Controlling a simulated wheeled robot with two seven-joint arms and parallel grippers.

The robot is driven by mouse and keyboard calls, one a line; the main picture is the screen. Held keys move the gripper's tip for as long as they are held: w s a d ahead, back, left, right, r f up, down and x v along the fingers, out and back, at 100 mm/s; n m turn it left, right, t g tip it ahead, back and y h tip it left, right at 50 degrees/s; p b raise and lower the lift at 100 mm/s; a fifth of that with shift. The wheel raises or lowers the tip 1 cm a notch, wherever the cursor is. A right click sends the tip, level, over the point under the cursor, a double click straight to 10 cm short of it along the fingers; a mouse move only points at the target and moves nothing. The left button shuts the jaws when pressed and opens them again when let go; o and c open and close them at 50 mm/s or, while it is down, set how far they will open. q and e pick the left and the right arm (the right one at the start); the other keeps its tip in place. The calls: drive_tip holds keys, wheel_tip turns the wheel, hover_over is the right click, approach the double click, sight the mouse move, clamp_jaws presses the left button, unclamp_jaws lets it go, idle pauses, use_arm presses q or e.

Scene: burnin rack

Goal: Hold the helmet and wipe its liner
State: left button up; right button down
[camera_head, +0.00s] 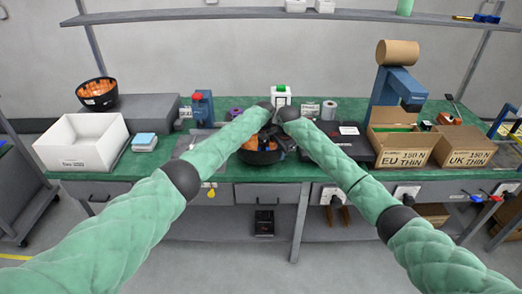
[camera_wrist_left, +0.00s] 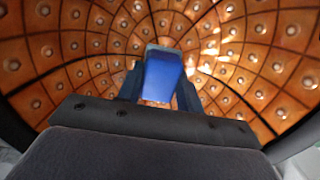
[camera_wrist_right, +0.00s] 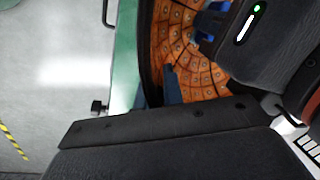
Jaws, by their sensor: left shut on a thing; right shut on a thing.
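A black helmet (camera_head: 262,156) with an orange, studded liner lies open side up on the green bench in front of me. My left gripper (camera_wrist_left: 160,92) reaches down into it and is shut on a blue wiping pad (camera_wrist_left: 164,75), close against the liner (camera_wrist_left: 90,45); I cannot tell if it touches. My right gripper (camera_wrist_right: 160,92) is shut on the helmet's dark rim, beside the liner (camera_wrist_right: 185,45). In the head view my right gripper (camera_head: 284,142) is at the helmet's right side, and my arms partly hide the helmet.
Another orange-lined helmet (camera_head: 97,93) sits on a grey box at the left. A white bin (camera_head: 82,142) and a blue-topped stack (camera_head: 145,141) stand near it. Cartons (camera_head: 403,150), a blue machine (camera_head: 398,88) and a dark flat unit are at the right. A shelf runs above.

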use_arm(q)
drive_tip(key=shift+a, duration=0.15)
use_arm(e)
drive_tip(key=shift+f, duration=0.1)
use_arm(q)
drive_tip(key=shift+a+f, duration=0.15)
drive_tip(key=shift+a, duration=0.7)
drive_tip(key=shift+d, duration=0.1)
drive_tip(key=shift+d, duration=0.9)
drive_tip(key=shift+a, duration=0.1)
drive_tip(key=shift+a+r, duration=0.2)
drive_tip(key=shift+a, duration=0.7)
